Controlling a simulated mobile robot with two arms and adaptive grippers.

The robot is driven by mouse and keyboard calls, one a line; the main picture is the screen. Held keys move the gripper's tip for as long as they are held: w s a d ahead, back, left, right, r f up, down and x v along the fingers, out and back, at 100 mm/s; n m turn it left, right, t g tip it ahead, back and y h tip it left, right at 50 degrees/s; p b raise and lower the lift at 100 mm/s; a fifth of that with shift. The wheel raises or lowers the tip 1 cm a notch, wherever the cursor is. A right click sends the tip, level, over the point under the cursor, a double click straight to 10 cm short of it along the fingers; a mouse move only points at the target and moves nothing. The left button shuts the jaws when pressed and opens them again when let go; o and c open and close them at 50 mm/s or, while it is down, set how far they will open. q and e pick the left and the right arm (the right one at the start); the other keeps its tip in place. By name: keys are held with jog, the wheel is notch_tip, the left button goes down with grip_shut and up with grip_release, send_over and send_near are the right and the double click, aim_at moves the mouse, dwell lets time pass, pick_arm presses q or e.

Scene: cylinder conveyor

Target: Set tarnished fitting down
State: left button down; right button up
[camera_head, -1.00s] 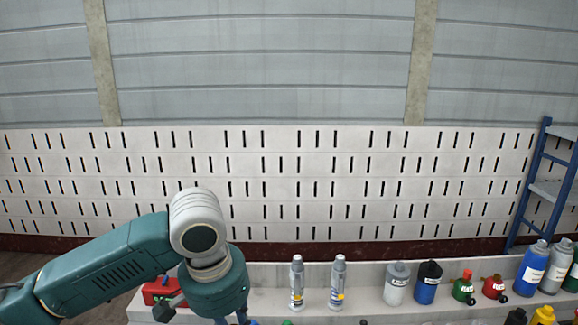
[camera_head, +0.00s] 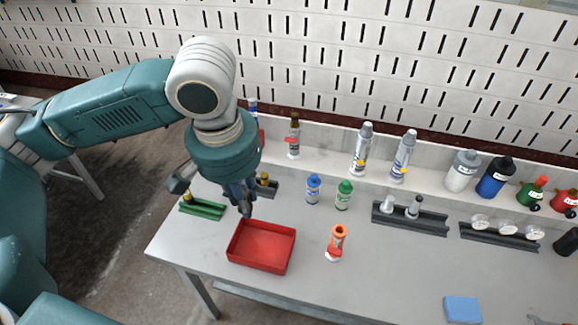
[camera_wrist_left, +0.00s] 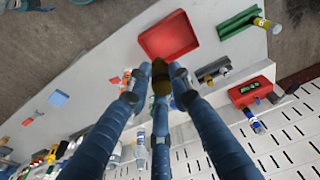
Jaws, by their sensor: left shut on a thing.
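My left gripper (camera_head: 246,208) points down over the grey table, just behind and above the back left part of the red tray (camera_head: 264,244). In the left wrist view its fingers close on a dark brownish tarnished fitting (camera_wrist_left: 161,78). The fitting is barely distinguishable in the head view, hidden by the fingers. The red tray also shows in the wrist view (camera_wrist_left: 168,37), ahead of the fingertips, and looks empty. My right gripper is not in view.
A green rail (camera_head: 203,207) lies left of the gripper, and a dark rail with a yellow-topped piece (camera_head: 264,180) behind it. Blue and green-capped bottles (camera_head: 343,195) stand farther back.

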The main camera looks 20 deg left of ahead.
pick_arm(q)
jog(key=w+f+p, duration=0.2)
jog(key=w+f, duration=0.4)
jog(key=w, duration=0.2)
jog(key=shift+s+a+f+p, duration=0.15)
jog(key=shift+f+p, duration=0.3)
jog(key=shift+f, duration=3.2)
jog(key=shift+w+a+f+p, duration=0.1)
jog(key=shift+a+f+p, duration=0.25)
jog(key=shift+f, duration=3.25)
jog(key=shift+s+a+f+p, duration=0.15)
jog(key=shift+f+p, duration=0.35)
jog(key=shift+f, duration=3.15)
jog(key=shift+w, duration=0.1)
jog(key=c, duration=1.6)
grip_release()
jog(key=shift+f, duration=0.15)
jog(key=shift+o, duration=0.2)
